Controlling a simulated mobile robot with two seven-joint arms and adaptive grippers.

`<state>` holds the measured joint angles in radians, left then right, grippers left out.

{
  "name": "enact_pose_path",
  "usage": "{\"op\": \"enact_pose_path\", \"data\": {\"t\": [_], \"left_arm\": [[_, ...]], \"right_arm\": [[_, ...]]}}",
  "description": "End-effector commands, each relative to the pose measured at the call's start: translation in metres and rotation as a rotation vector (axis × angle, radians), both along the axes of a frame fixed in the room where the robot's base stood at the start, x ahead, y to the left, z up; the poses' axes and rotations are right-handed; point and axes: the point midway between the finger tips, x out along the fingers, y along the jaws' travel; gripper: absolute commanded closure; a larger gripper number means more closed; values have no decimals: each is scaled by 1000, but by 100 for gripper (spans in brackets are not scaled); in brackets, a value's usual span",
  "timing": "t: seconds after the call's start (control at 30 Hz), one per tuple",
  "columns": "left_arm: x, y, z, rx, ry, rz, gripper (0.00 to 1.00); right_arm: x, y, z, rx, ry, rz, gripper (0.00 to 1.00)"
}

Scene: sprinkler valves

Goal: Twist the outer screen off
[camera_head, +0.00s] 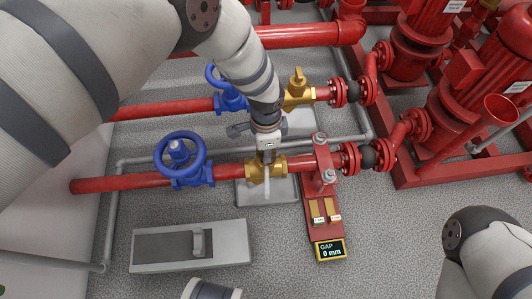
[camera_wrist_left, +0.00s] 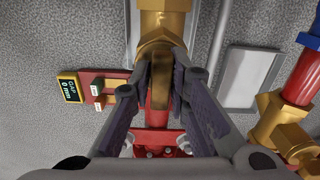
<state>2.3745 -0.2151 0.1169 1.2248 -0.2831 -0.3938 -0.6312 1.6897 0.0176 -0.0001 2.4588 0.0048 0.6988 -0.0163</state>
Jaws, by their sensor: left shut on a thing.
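My left gripper (camera_head: 266,152) is above the near brass fitting (camera_head: 265,171) in the near red pipe. In the left wrist view its two fingers (camera_wrist_left: 161,82) are closed on a brass piece of this fitting (camera_wrist_left: 160,45), one finger on each side. The fingers hide part of the piece, and I cannot tell an outer screen apart from the rest of the fitting. A similar brass fitting (camera_head: 298,93) with an upright brass top sits in the far pipe. My right gripper is not in view.
Blue handwheel valves (camera_head: 180,157) stand on both pipes to the left. A red stand (camera_head: 322,180) beside the fitting carries small labelled blocks and a display (camera_head: 329,250) reading GAP 0 mm. A grey tray (camera_head: 188,247) lies in front. Red pumps (camera_head: 450,100) fill the right back.

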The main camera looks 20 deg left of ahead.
Motion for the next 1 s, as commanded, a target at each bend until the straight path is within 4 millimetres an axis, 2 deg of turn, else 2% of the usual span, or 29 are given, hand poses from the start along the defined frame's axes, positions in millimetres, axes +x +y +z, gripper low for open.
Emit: {"op": "enact_pose_path", "data": {"t": [1.0], "left_arm": [[1,1,52,2,-1,-4,100]], "right_arm": [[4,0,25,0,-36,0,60]]}}
